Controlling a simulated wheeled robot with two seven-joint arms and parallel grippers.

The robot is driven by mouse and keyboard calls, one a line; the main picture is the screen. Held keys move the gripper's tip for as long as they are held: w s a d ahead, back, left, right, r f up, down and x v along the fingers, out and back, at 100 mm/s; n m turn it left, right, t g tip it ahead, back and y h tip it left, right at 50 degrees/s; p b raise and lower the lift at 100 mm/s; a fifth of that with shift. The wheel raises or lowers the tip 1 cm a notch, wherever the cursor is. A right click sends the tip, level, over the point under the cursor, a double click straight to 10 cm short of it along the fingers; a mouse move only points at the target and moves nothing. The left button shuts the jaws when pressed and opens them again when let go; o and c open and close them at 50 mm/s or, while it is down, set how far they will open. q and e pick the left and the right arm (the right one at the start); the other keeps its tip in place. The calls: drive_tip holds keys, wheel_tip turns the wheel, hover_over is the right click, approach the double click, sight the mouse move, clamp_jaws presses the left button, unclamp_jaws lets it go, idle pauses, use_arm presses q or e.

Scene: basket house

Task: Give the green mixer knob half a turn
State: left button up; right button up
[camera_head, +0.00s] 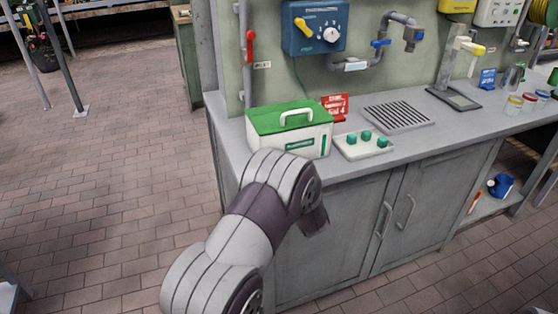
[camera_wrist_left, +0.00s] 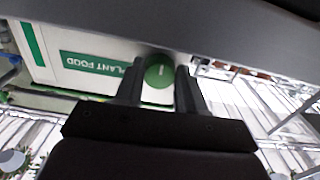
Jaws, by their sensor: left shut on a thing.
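The green mixer knob (camera_wrist_left: 159,72) is round with a short pale mark. It is at the white face of the plant food box (camera_wrist_left: 90,45), beside the green label. My left gripper (camera_wrist_left: 160,86) has one finger on each side of the knob and is shut on it. In the head view the white box with a green lid and white handle (camera_head: 262,131) stands on the counter's left end. My left arm hides the knob and the fingers there. My right gripper is not in view.
A white block with teal knobs (camera_head: 364,146) sits right of the box on the grey counter (camera_head: 430,140). A red sign (camera_head: 335,107) and a drain grate (camera_head: 398,117) are behind. A blue control box (camera_head: 314,27) and a pipe tap (camera_head: 400,25) are on the wall.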

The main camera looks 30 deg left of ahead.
use_arm(q)
drive_tip(key=shift+f, duration=0.1)
idle(0.4)
drive_tip(key=o, duration=1)
drive_tip(key=v, duration=1.2)
drive_tip(key=shift+s+d, duration=0.25)
drive_tip(key=shift+s, duration=0.05)
